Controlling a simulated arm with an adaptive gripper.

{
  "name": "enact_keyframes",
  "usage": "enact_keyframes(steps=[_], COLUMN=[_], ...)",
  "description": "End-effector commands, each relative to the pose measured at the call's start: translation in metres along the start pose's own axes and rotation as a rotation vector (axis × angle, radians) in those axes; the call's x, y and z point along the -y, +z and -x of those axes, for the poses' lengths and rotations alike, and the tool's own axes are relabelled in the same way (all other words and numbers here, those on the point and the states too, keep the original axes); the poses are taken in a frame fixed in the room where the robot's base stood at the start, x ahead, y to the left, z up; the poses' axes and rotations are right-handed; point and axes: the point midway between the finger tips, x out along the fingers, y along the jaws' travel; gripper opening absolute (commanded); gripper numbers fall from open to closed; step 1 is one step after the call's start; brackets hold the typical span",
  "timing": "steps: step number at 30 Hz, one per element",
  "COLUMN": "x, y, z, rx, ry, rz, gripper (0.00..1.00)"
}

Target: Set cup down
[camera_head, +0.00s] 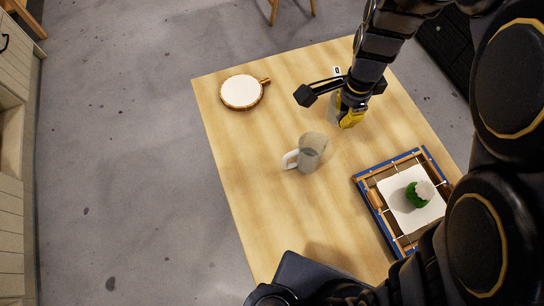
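A grey cup (312,150) with a pale handle on its left side is near the middle of the wooden table (240,150). It appears upright, and no finger touches it. My gripper (347,114), with yellow parts at its end, is low over the table, behind and to the right of this cup. A greyish thing (334,108) shows at the left of the yellow parts. It is mostly hidden by the gripper, and I cannot tell if it is a second cup or if it is held. The fingertips are too small and covered to read.
A round white-topped drum-like thing (241,91) with a short wooden handle lies at the far left of the table. A blue-edged wooden frame (364,192) at the right holds a white sheet (395,193) with a green and white thing (418,194). The left-front tabletop is clear.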

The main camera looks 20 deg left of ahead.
Motion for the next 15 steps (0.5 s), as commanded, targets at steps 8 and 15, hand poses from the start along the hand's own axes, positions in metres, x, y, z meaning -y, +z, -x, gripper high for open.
enact_keyframes(steps=[8,15], x=[0.029,0.031], y=[0.106,0.159], z=[-0.001,0.000], rx=[-0.001,-0.002], ry=[0.033,0.049], rz=[0.422,0.622], gripper=[0.00,0.00])
